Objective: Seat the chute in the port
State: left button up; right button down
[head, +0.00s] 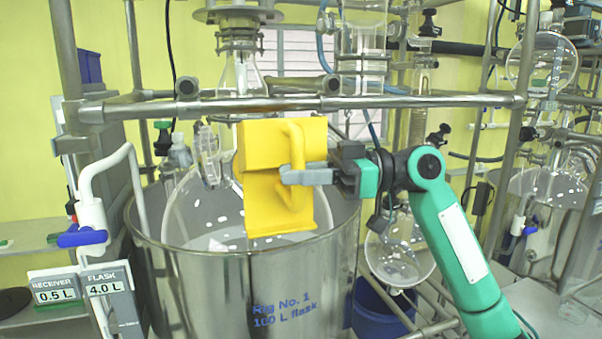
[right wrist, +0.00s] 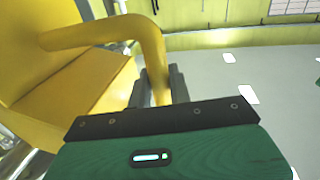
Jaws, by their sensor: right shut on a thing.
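The yellow chute (head: 262,150) is held up in front of the large glass flask (head: 207,218) of Rig No. 1. It has a looped handle on its right side. My right gripper (head: 290,176) is shut on this handle. In the right wrist view the chute (right wrist: 75,80) fills the left side, and the gripper (right wrist: 160,95) closes around its handle. The port on the flask cannot be made out; the chute covers part of the flask, and I cannot tell whether the two touch. My left gripper is not in view.
A steel vessel (head: 200,285) surrounds the flask. A horizontal metal bar (head: 420,102) crosses just above the chute. A smaller round flask (head: 400,255) hangs to the right, behind my right arm. Signs for receiver and flask (head: 85,288) stand at lower left.

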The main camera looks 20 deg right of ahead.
jog(key=shift+w+f, duration=0.4)
jog(key=shift+w, duration=0.1)
dwell(0.4)
jog(key=c, duration=1.4)
grip_release()
jog(key=shift+c, duration=0.2)
jog(key=shift+d+f+b, duration=0.1)
jog(key=shift+b, duration=0.25)
jog(key=s+d+b, duration=0.1)
jog(key=d+b, duration=0.3)
jog(key=d, duration=0.5)
jog(key=shift+d+f, duration=0.35)
jog(key=shift+s, duration=0.1)
jog(key=o, duration=0.6)
jog(key=shift+c, duration=0.2)
